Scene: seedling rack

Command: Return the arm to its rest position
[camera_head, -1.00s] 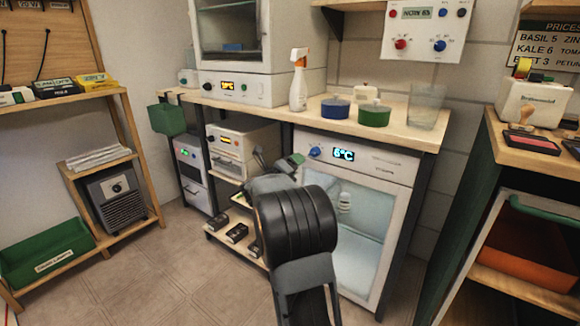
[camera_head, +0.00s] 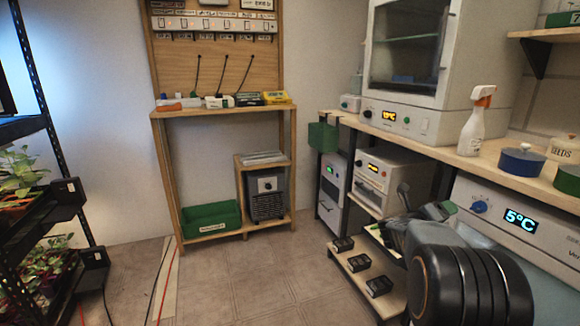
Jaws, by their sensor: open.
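My arm reaches in from the lower right of the head view, with a large black joint nearest the camera. My gripper (camera_head: 422,206) is at the far end of the arm, small and partly hidden behind my own links. It is in front of the white bench appliances, and nothing shows held in it. Its fingertips are hard to make out.
The workbench (camera_head: 395,137) with a spray bottle (camera_head: 475,125) and blue pot (camera_head: 521,160) stands at right. A low shelf (camera_head: 352,278) holds black devices. A wooden rack (camera_head: 165,165) stands behind, a plant rack (camera_head: 75,180) at left. The middle floor (camera_head: 235,275) is clear.

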